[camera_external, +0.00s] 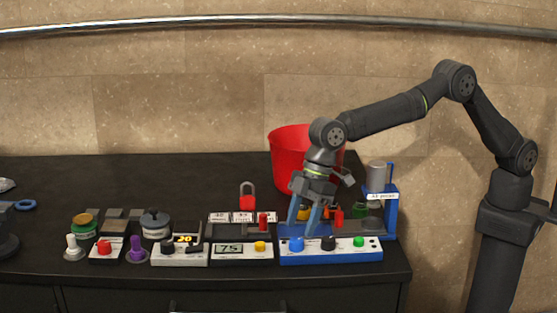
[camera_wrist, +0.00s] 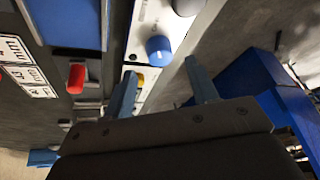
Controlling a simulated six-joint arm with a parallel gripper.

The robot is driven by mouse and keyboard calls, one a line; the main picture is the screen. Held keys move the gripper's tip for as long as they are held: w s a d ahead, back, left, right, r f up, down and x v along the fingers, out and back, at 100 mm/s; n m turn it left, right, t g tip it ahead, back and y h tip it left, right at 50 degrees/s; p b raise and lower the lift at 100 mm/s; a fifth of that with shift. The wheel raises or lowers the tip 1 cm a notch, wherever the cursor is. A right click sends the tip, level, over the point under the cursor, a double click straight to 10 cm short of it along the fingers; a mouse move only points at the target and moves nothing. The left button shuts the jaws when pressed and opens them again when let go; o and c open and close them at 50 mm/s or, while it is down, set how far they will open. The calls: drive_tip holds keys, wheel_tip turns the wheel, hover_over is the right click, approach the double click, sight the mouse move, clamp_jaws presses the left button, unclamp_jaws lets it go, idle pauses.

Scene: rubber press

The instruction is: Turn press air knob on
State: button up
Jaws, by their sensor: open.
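The press (camera_external: 378,208) is a blue stand with a grey cylinder on top, at the right end of the bench. Its white front panel (camera_external: 331,254) carries a blue knob (camera_external: 296,243), a black knob (camera_external: 328,242) and a green knob (camera_external: 359,241). I cannot read which one is marked air. My gripper (camera_external: 303,225) is open and empty, pointing down just above the blue knob. In the wrist view the blue knob (camera_wrist: 158,49) shows beyond and between the two blue fingers (camera_wrist: 163,82), seemingly apart from them.
A red bucket (camera_external: 290,150) stands behind the gripper. A panel with a display and yellow knob (camera_external: 260,246), a red padlock (camera_external: 247,200) and several other controls lie to the left. The bench's right edge is close to the press.

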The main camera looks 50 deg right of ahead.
sight(296, 240)
drive_tip(key=shift+x, duration=1.9)
drive_tip(key=c, duration=1)
drive_tip(key=shift+o, duration=0.2)
